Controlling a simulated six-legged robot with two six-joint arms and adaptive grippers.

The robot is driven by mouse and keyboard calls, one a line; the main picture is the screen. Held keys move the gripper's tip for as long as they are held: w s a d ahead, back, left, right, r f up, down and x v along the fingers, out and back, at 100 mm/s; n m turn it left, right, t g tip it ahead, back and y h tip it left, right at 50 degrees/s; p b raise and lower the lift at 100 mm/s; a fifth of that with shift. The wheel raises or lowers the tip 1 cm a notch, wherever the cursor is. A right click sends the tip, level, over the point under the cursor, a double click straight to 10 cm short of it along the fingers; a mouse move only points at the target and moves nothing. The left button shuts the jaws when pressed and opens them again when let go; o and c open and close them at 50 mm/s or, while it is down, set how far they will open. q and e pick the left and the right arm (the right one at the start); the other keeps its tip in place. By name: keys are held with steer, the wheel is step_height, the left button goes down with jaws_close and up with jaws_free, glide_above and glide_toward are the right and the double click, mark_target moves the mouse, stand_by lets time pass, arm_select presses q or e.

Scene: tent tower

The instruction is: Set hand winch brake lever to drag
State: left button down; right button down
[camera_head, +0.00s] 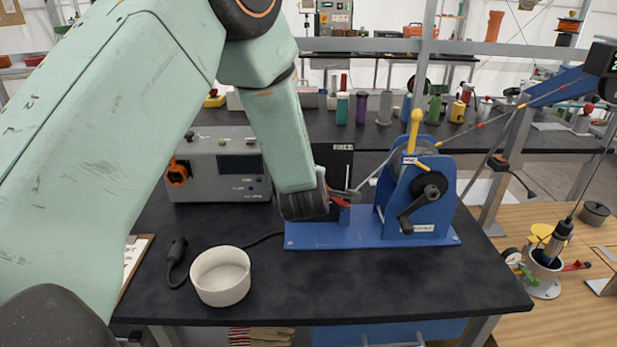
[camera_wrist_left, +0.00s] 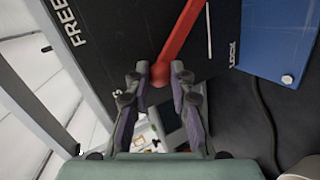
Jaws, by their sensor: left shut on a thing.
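The blue hand winch (camera_head: 440,195) stands on a blue base plate (camera_head: 330,238) on the dark bench. A dark panel (camera_head: 335,158) stands upright at its left. In the left wrist view a red lever (camera_wrist_left: 182,38) with a round knob (camera_wrist_left: 160,75) crosses this panel, between the words FREE at left and LOCK at right. No drag mark is readable. My left gripper (camera_wrist_left: 159,70) has its fingers on both sides of the knob and is shut on it. In the head view the gripper is partly hidden behind my arm at the panel's foot. My right gripper is not in view.
A grey box (camera_head: 220,165) with a screen stands left of the winch. A white bowl (camera_head: 221,277) sits at the front. A black crank (camera_head: 418,200) and a yellow upright lever (camera_head: 413,130) are on the winch. A rope runs up right. The front bench right of the bowl is clear.

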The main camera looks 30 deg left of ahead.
arm_select(q)
steer(key=c, duration=1.1)
jaws_free()
steer(key=shift+w, duration=0.1)
steer(key=shift+c, duration=0.2)
steer(key=v, duration=1.2)
steer(key=shift+f, duration=0.2)
